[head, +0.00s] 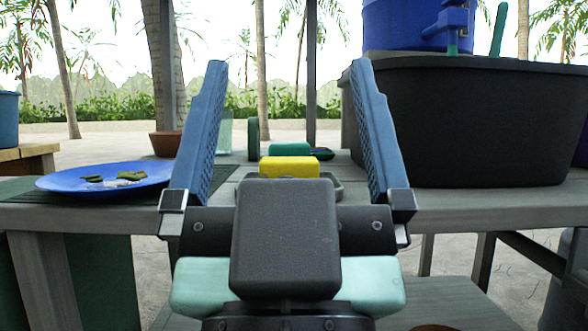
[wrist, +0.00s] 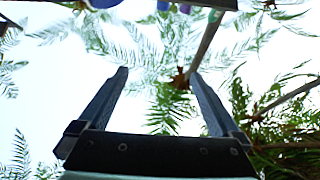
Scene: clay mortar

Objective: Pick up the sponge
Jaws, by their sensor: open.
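A yellow sponge (head: 289,167) lies on the grey wooden table in the head view, seen between my fingers and just above the dark body of my gripper. It seems to sit in or by a shallow grey-green dish (head: 336,184), mostly hidden behind my gripper. My gripper (head: 289,68) is open and empty, its two blue fingers spread wide to either side of the sponge in the picture and pointing upward. In the wrist view my open gripper (wrist: 159,73) has only sky and palm fronds between its fingers; the sponge is not seen there.
A teal block (head: 290,149) is behind the sponge, with an upright dark green item (head: 253,138) to its left. A blue plate (head: 62,184) with food scraps is at left, and a brown pot (head: 164,143) behind it. A large black tub (head: 455,125) fills the right.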

